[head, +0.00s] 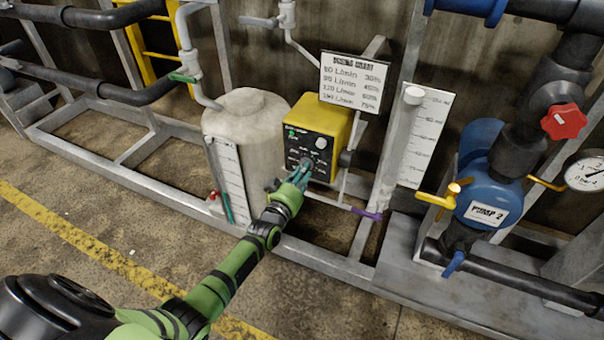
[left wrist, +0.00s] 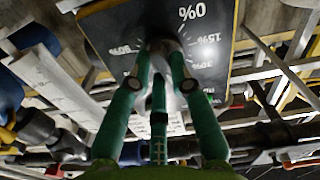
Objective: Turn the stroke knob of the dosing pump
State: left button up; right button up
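The dosing pump (head: 327,121) is a yellow box with a black front panel, beside the white tank. Its panel carries a white round knob and small lights above. The stroke knob (left wrist: 163,47) sits low on the panel, largely hidden by my fingers. In the left wrist view a scale with 0%, 15% and 30% marks surrounds it on the dark panel (left wrist: 222,30). My left gripper (head: 303,171) reaches the panel from the front. Its green fingers (left wrist: 161,60) converge around the knob and appear closed on it. My right gripper is not in view.
The white tank (head: 247,122) stands left of the pump. A dosing chart (head: 353,80) hangs above it. The frame's lower rail (head: 320,258) runs in front; the floor is open at left.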

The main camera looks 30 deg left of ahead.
pick_arm(q)
jog(key=o, duration=0.4)
jog(key=s, duration=1.2)
jog(key=shift+d, duration=0.2)
